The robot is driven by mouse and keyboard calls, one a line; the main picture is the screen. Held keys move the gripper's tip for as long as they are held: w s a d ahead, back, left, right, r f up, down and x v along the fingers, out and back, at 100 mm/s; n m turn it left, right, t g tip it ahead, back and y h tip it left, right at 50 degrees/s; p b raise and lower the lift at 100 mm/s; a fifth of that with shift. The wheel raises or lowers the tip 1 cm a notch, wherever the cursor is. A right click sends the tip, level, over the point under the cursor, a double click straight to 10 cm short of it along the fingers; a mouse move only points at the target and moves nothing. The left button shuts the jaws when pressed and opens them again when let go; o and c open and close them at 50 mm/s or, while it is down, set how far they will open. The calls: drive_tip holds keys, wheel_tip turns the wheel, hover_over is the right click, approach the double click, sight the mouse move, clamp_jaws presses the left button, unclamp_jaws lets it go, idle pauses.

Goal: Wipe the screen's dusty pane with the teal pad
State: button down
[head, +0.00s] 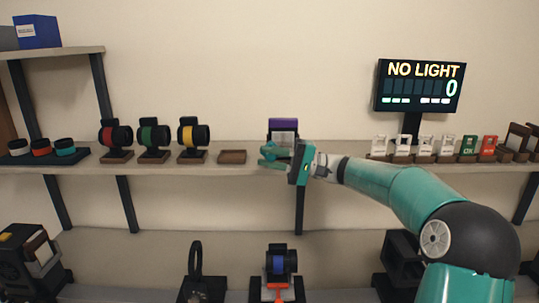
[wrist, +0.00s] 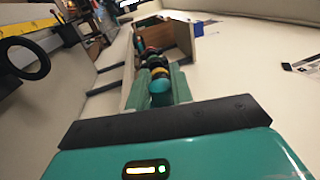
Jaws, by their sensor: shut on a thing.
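My gripper (head: 268,155) is at the middle of the long shelf, its fingers pointing left. It is shut on a rounded teal piece, which I take to be the teal pad (wrist: 161,87), seen between the green fingers in the wrist view. In the head view the pad and fingers blend together. A purple-topped holder (head: 283,123) with a pale greyish pane (head: 284,138) stands just behind the gripper; I take this as the screen. The gripper covers its lower part. I cannot tell whether the pad touches the pane.
An empty wooden tray (head: 232,157) lies left of the gripper. Yellow (head: 193,136), green (head: 154,136) and red (head: 115,136) ringed lenses stand farther left. A "NO LIGHT" display (head: 418,86) and several small cards (head: 424,146) are to the right. A lower shelf holds more devices.

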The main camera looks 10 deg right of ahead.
drive_tip(key=shift+s, duration=0.25)
drive_tip(key=s, duration=0.2)
drive_tip(key=shift+s+a+r, duration=0.1)
drive_tip(key=shift+s+a, duration=0.2)
drive_tip(key=shift+w, duration=0.1)
idle(0.5)
drive_tip(key=shift+w+d+f, duration=0.2)
drive_tip(key=shift+w+d, duration=0.05)
drive_tip(key=shift+w, duration=0.9)
drive_tip(key=shift+w+d+f, duration=0.2)
drive_tip(key=shift+w+f, duration=0.05)
drive_tip(key=shift+w, duration=0.85)
drive_tip(key=shift+w+d+f, duration=0.2)
drive_tip(key=shift+w+d, duration=0.05)
drive_tip(key=shift+w, duration=1)
drive_tip(key=shift+w+d, duration=0.1)
drive_tip(key=shift+w, duration=0.15)
